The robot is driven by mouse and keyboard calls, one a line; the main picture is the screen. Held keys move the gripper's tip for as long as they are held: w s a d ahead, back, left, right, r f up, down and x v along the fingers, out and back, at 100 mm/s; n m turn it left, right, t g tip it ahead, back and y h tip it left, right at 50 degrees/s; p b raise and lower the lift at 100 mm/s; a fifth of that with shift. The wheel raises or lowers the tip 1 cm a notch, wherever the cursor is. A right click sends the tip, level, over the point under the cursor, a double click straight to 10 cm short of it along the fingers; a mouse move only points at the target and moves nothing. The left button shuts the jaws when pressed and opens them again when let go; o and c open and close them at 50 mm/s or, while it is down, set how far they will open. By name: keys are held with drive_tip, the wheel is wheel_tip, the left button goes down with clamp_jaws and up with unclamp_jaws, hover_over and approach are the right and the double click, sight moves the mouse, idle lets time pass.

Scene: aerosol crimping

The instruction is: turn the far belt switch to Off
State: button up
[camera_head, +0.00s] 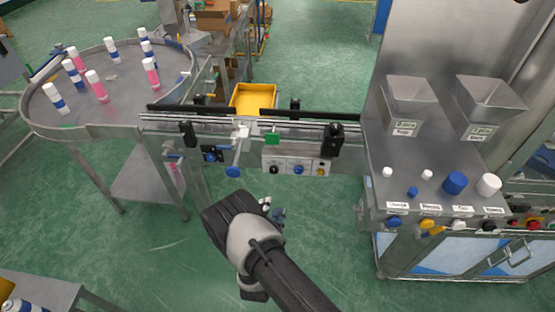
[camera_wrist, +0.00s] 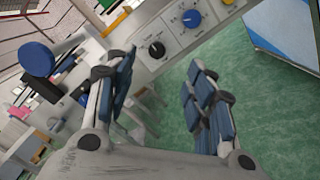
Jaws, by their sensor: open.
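A light control panel (camera_head: 288,160) on the conveyor's front side carries a black knob (camera_head: 273,169), a blue knob (camera_head: 298,170) and a yellow button (camera_head: 320,171). In the wrist view the black knob (camera_wrist: 157,50) lies beyond the fingertips, and the blue knob (camera_wrist: 191,18) is farther up and right. Their labels are too small to read, so I cannot tell which is the far belt switch or its setting. My gripper (camera_head: 272,209) is below and in front of the panel. In the wrist view (camera_wrist: 161,63) its fingers are open, empty and apart from the knobs.
A blue round handle (camera_head: 233,171) sticks out left of the panel; it is large in the wrist view (camera_wrist: 37,58). A round table (camera_head: 120,115) with several cans stands at left. A steel machine (camera_head: 440,160) with hoppers stands at right. Green floor before the conveyor is clear.

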sight(274, 172)
drive_tip(key=shift+n+y, duration=0.4)
drive_tip(key=shift+y, duration=0.3)
drive_tip(key=w+b, duration=0.1)
drive_tip(key=w, duration=0.4)
drive_tip(key=w+f+b, duration=0.1)
drive_tip(key=w, duration=0.5)
drive_tip(key=w+b, duration=0.1)
drive_tip(key=w, duration=0.4)
drive_tip(key=shift+w+a+f, duration=0.2)
drive_tip(key=shift+w+f, duration=0.1)
drive_tip(key=shift+w, duration=0.1)
drive_tip(key=c, duration=1.1)
